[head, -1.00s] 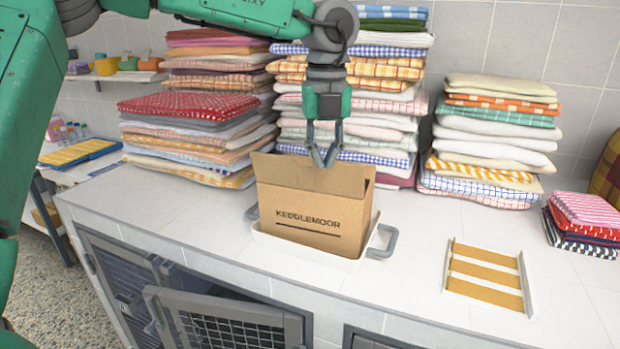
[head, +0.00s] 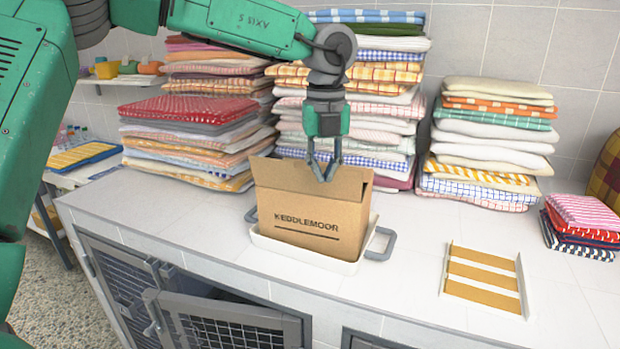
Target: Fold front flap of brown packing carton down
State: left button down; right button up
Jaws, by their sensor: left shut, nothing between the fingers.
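The brown packing carton (head: 297,233) stands upright in a white tray on the counter, with its printed front facing me. Its top is open, and cardboard stands up at the upper left and the right side. I cannot clearly tell the front flap from the front wall. My left gripper (head: 325,179) is shut and empty, pointing down. Its fingertips overlap the carton's upper edge near the middle in the picture; I cannot tell whether they touch it. My right gripper is not in view.
The white tray (head: 346,268) has grey handles on both sides. Towel stacks (head: 190,140) stand behind, with another stack (head: 490,145) at the right. A striped panel (head: 485,282) lies right of the carton. A mesh kennel door (head: 230,325) hangs open below the counter.

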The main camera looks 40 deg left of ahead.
pick_arm(q)
jog(key=shift+w+a+p, duration=0.6)
jog(key=shift+w+p, duration=0.1)
jog(key=shift+w, duration=0.05)
jog(key=shift+w+a+p, duration=0.55)
jog(key=shift+w+p, duration=0.15)
jog(key=shift+w, duration=0.05)
jog(key=shift+w+p, duration=0.45)
jog(key=w, duration=0.2)
jog(key=w+a+p, duration=0.1)
jog(key=w, duration=0.2)
jog(key=shift+a+f, duration=0.1)
jog(key=shift+a, duration=0.05)
jog(key=shift+d, duration=0.2)
jog(key=shift+f, duration=0.1)
